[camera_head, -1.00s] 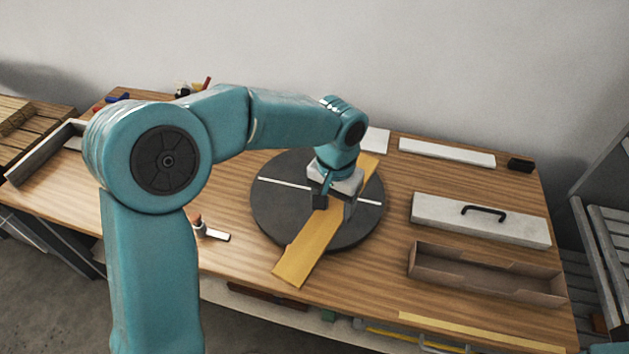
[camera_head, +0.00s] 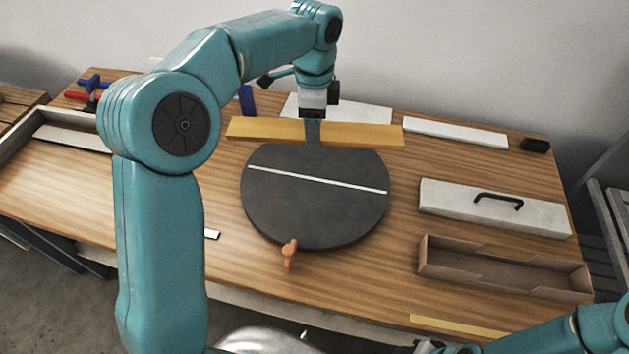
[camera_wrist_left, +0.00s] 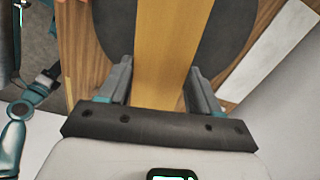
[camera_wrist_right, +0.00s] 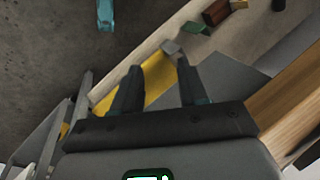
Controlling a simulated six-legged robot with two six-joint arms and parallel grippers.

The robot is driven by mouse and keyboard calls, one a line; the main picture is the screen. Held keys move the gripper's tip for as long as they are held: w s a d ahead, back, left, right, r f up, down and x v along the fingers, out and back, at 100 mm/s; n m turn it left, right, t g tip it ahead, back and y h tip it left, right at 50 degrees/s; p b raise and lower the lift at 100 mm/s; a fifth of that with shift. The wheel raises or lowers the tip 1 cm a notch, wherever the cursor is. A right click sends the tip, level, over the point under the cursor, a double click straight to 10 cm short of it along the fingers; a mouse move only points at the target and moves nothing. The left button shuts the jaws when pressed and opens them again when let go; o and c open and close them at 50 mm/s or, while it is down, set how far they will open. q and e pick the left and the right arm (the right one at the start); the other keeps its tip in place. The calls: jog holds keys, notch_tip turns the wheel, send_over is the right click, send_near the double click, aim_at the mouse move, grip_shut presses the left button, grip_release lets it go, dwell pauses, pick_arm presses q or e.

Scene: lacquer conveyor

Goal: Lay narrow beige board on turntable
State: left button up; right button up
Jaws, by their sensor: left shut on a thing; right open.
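The narrow beige board (camera_head: 362,134), yellowish tan, is crosswise at the far side of the round dark turntable (camera_head: 315,215). My left gripper (camera_head: 313,130) is shut on its middle. In the left wrist view the board (camera_wrist_left: 168,45) runs between the fingers, with the turntable (camera_wrist_left: 225,40) beyond it. The board seems to be held above the surface; I cannot tell how high. The turntable's top is bare except for a thin white line. My right gripper (camera_wrist_right: 158,72) is open and empty in the right wrist view, above the table's front edge.
An orange peg-like object (camera_head: 290,254) stands at the turntable's near rim. To the right are a white lid with a black handle (camera_head: 495,206) and an open cardboard box (camera_head: 505,282). A white board (camera_head: 455,132) lies behind. A pale yellow strip (camera_head: 458,328) lies along the front edge.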

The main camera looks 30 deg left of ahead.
aim_at(312, 188)
pick_arm(q)
jog(key=shift+w+a+m, duration=0.25)
jog(key=shift+a+m, duration=0.25)
jog(key=shift+m, duration=0.3)
jog(key=shift+f, duration=0.35)
notch_tip(312, 188, down, 19)
jog(key=shift+f, duration=0.1)
jog(key=shift+f, duration=0.1)
jog(key=o, duration=1.2)
